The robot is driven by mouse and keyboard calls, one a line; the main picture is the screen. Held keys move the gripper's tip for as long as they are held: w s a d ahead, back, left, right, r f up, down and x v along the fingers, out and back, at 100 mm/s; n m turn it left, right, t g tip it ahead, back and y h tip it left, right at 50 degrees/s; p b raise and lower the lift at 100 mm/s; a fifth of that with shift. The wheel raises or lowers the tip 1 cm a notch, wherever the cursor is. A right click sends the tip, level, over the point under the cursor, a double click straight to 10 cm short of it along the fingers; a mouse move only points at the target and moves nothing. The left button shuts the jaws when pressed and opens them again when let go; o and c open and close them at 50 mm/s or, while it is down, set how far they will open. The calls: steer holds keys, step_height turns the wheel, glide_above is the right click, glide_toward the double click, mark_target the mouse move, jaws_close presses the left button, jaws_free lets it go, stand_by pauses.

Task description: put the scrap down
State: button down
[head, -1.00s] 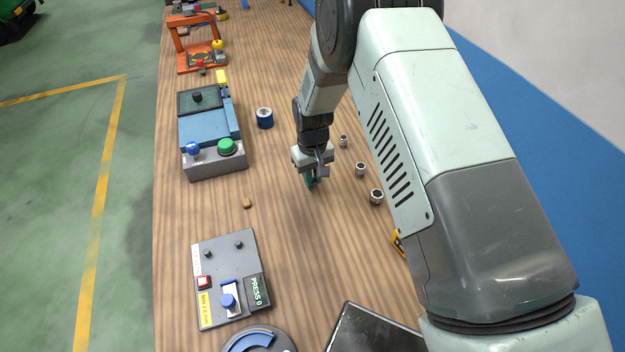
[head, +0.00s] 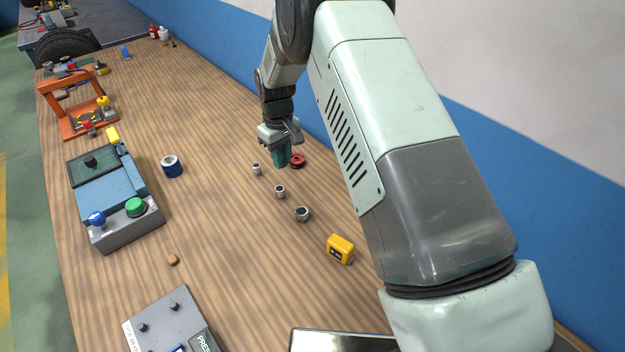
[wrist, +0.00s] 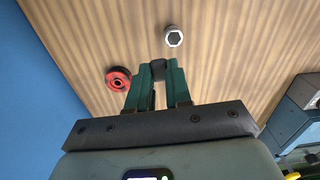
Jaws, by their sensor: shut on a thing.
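My gripper (head: 283,160) hangs above the far right part of the wooden table, close to the blue wall side. In the wrist view its green fingers (wrist: 158,82) are shut on a small dark grey piece, which I take to be the scrap (wrist: 158,66). The piece sits between the fingertips and is partly covered by them. In the head view the fingers hide it. I cannot tell how high it is above the table.
A red ring-like part (head: 298,160) lies beside my gripper. Several metal nuts (head: 280,191) stand in a row nearby. A yellow box (head: 340,249), a blue-sided cylinder (head: 172,166) and a button device (head: 115,200) stand farther off.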

steer(key=w+d, duration=0.5)
steer(key=d, duration=0.3)
glide_above(315, 179)
step_height(315, 179, down, 6)
steer(key=shift+r, duration=0.2)
steer(key=shift+f, duration=2.1)
steer(key=shift+f, duration=0.15)
steer(key=c, duration=1)
jaws_free()
steer(key=shift+c, duration=0.2)
step_height(315, 179, up, 12)
steer(key=shift+r, duration=0.2)
